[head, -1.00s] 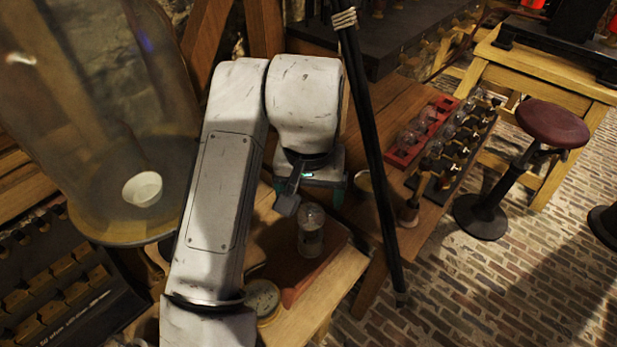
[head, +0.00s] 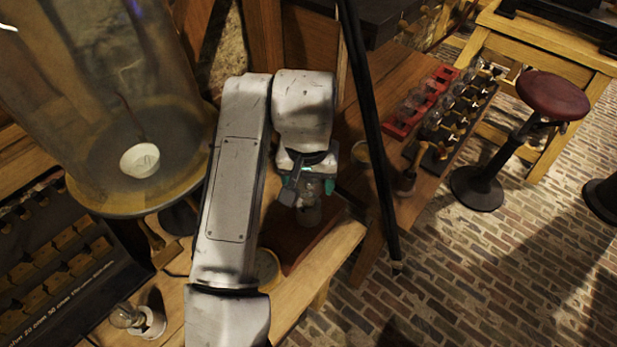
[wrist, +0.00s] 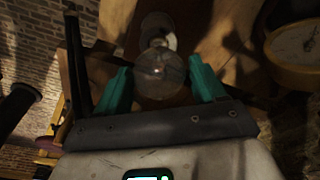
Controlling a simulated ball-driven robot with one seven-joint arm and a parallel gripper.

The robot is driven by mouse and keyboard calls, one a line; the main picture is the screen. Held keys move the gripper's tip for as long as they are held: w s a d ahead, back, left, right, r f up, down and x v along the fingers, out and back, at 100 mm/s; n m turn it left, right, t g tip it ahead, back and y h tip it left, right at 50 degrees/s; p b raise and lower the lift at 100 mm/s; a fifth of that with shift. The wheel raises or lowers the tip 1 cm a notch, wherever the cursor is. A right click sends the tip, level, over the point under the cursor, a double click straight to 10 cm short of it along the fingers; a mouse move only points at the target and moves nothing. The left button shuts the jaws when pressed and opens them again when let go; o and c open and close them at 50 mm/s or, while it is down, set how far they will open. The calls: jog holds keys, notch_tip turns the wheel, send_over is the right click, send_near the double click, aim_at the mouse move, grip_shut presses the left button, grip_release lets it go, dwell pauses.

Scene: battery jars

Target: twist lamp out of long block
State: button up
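My gripper (wrist: 160,82) is open, its two teal fingers on either side of a clear round glass bulb (wrist: 160,76). I cannot tell whether the fingers touch it. In the head view a clear glass piece (head: 309,215) with a pale lower part stands under my gripper (head: 308,185), partly hidden by it. On the wooden bench to the right, a long dark block (head: 436,164) and a red block (head: 398,130) each carry a row of glass bulbs. Which one is the task's long block is unclear.
A large glass bell jar (head: 120,90) stands at the left. Another bulb in a white holder (head: 153,322) is at the lower left. A round yellow dial (wrist: 296,48) lies close by. A black pole (head: 372,130) crosses right of my arm. A red stool (head: 553,96) stands farther right.

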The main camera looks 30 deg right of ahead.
jog(key=c, duration=0.9)
jog(key=shift+r+n+p, duration=0.15)
jog(key=shift+n+p, duration=1.55)
jog(key=shift+n, duration=0.5)
jog(key=shift+n+y+p, duration=0.3)
jog(key=shift+n+p, duration=0.35)
jog(key=shift+n, duration=0.35)
jog(key=shift+n+p, duration=1.4)
jog(key=shift+n, duration=0.3)
jog(key=shift+n+y+p, duration=0.4)
jog(key=shift+n+p, duration=0.55)
jog(key=shift+n, duration=0.45)
